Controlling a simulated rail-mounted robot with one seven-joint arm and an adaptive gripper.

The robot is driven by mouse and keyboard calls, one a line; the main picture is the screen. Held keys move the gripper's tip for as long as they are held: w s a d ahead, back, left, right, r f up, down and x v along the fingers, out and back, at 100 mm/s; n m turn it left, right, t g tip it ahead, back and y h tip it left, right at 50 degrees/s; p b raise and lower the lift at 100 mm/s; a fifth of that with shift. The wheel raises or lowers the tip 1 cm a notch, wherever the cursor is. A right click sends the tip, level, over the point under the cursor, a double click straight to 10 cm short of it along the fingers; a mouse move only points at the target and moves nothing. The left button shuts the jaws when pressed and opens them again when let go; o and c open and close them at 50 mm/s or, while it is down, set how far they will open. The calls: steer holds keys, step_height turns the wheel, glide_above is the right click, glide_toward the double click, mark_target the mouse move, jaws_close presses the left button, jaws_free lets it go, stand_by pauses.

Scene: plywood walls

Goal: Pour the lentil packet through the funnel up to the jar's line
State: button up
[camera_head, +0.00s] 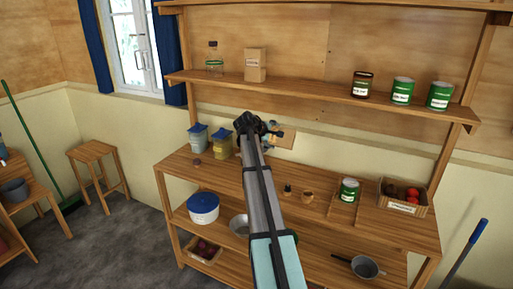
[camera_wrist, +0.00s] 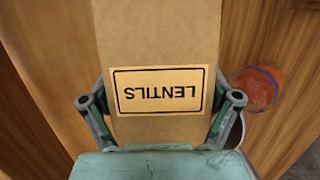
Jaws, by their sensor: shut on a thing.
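My gripper (camera_wrist: 164,102) is shut on the lentil packet (camera_wrist: 160,45), a tall brown packet, with one finger on each side. Its LENTILS label reads upside down in the wrist view. A rounded vessel with orange-red contents and a blue band (camera_wrist: 258,88), apparently the jar, is right of the packet. A grey metal rim (camera_wrist: 238,130) shows partly behind the right finger; I cannot tell whether it is the funnel. In the head view my gripper (camera_head: 250,122) is above the back of the bench, and my arm hides much of that area. I see no pouring stream.
Blue-lidded containers (camera_head: 222,142) stand left of my arm. A green tin (camera_head: 348,190) and a crate (camera_head: 402,198) stand right. The upper shelf (camera_head: 310,93) holds a glass bottle, a tan packet (camera_head: 255,64) and several tins.

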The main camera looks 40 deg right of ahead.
steer(key=shift+w+a+r+n+g+h, duration=0.2)
steer(key=shift+r+n+g+h, duration=0.1)
steer(key=shift+r+n+g, duration=0.1)
stand_by(2.2)
steer(key=shift+s+d+f+m+t+y, duration=0.3)
steer(key=shift+s+f+m+t+y, duration=0.1)
steer(key=shift+s+f, duration=0.1)
steer(key=shift+s+d+f+m+t+y, duration=0.25)
steer(key=shift+s+f+m+t+y, duration=0.15)
steer(key=shift+s+f, duration=0.05)
steer(key=shift+s+d+f, duration=0.1)
steer(key=shift+s+d, duration=0.05)
steer(key=shift+d, duration=0.15)
steer(key=shift+a, duration=0.1)
